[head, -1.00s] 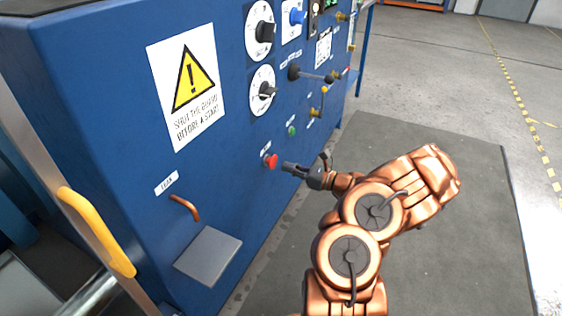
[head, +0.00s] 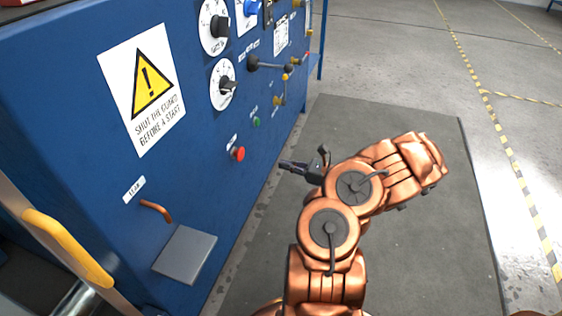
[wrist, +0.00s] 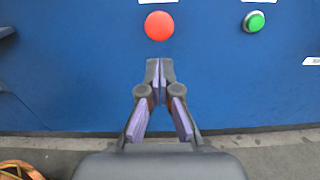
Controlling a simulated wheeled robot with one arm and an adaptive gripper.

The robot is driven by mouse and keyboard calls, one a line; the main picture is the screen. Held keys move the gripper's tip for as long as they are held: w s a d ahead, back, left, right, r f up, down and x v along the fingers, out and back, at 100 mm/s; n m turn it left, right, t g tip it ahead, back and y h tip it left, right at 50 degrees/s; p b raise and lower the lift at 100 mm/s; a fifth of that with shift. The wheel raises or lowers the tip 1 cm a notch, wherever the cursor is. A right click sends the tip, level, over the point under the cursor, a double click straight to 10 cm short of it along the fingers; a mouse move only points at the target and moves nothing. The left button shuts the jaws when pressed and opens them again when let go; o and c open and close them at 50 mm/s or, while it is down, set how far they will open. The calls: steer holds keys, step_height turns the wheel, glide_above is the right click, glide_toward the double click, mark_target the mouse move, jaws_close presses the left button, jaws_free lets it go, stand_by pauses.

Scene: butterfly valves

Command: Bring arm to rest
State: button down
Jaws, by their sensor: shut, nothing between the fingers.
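My copper-coloured arm is bent over the dark floor mat (head: 420,260) in the head view, in front of the blue machine panel (head: 205,130). My gripper (head: 284,165) points left toward the panel, to the right of the red button (head: 238,153), with a gap between them. In the wrist view my gripper (wrist: 160,64) is shut with its fingertips together and nothing held. The red button (wrist: 160,26) shows just above the fingertips there, and the green button (wrist: 254,22) is at the upper right.
The panel also carries dials (head: 223,84), a black-handled lever (head: 268,65) and small yellow valve handles (head: 279,100). A yellow handle (head: 68,247) is at left. The floor to the right is clear.

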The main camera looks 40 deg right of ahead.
steer(key=w+a+r+n+g+y+p, duration=0.1)
steer(key=a+r+n+g+y+p, duration=0.35)
steer(key=a+r, duration=0.75)
steer(key=w+a+r+n+g+y+p, duration=0.2)
steer(key=a+r+n+g+p, duration=0.35)
steer(key=a+r+n, duration=0.5)
steer(key=s+a+r+n+g+h+p, duration=0.1)
steer(key=s+a+r+n+g+p, duration=0.35)
steer(key=a, duration=0.65)
steer(key=s+a+r+n+g+h+p, duration=0.4)
steer(key=s+a+r+n+h+p, duration=0.25)
steer(key=s+r, duration=0.5)
steer(key=s+d+r+n+h+p, duration=0.2)
steer(key=s+d+r+h+p, duration=0.1)
steer(key=s, duration=0.3)
steer(key=s+d+r+n+h+p, duration=0.2)
steer(key=s+d+r+h+p, duration=0.1)
steer(key=s+p, duration=0.3)
steer(key=shift+s+r+n+t+h, duration=0.35)
steer(key=shift+s+r+h, duration=0.1)
steer(key=shift+s+h, duration=0.2)
steer(key=shift+d, duration=0.1)
